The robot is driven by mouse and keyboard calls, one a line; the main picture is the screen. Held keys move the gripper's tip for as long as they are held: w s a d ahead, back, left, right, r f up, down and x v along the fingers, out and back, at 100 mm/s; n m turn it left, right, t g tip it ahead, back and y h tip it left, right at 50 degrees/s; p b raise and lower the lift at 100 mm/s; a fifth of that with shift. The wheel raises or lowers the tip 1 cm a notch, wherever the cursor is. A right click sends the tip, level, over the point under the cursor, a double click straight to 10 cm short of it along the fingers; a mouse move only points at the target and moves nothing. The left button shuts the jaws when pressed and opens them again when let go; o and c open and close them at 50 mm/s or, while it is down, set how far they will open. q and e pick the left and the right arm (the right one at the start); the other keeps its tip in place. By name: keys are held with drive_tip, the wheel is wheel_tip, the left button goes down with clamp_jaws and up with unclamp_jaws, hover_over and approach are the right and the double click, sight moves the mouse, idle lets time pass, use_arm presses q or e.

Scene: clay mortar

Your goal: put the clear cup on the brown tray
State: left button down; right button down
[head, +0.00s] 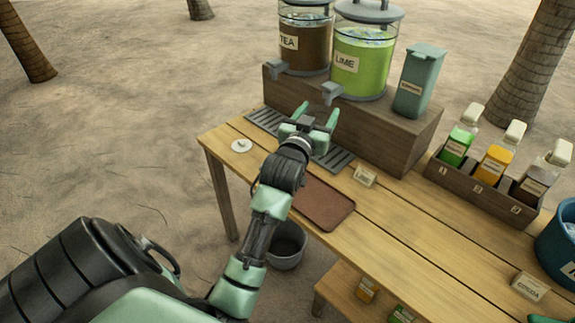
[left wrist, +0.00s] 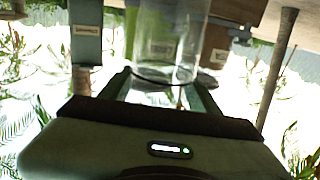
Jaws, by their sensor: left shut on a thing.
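My left gripper (head: 317,116) reaches over the back of the wooden table, in front of the drink dispensers. In the left wrist view the clear cup (left wrist: 170,45) stands between its two fingers, and the gripper is shut on it. I cannot make out the see-through cup in the head view. The brown tray (head: 326,206) lies flat on the table, nearer than the gripper and partly behind my left forearm. The part of the tray that shows is bare.
The TEA dispenser (head: 306,45) and LIME dispenser (head: 362,60) stand on a wooden riser (head: 390,135) above a dark drip grate (head: 333,158). A small label block (head: 364,176) stands behind the tray. A bottle crate (head: 478,190) is on the right. The table's middle is clear.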

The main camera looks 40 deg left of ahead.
use_arm(q)
drive_tip(key=shift+s+a+f, duration=0.1)
drive_tip(key=shift+a+f, duration=0.05)
drive_tip(key=shift+f, duration=0.05)
wheel_tip(320, 180, down, 19)
idle(0.3)
drive_tip(key=shift+f+b, duration=0.2)
drive_tip(key=shift+b, duration=0.15)
drive_tip(key=shift+c, duration=1.8)
unclamp_jaws()
drive_tip(key=v, duration=1.2)
drive_tip(key=shift+r+b, duration=0.2)
drive_tip(key=shift+b, duration=0.1)
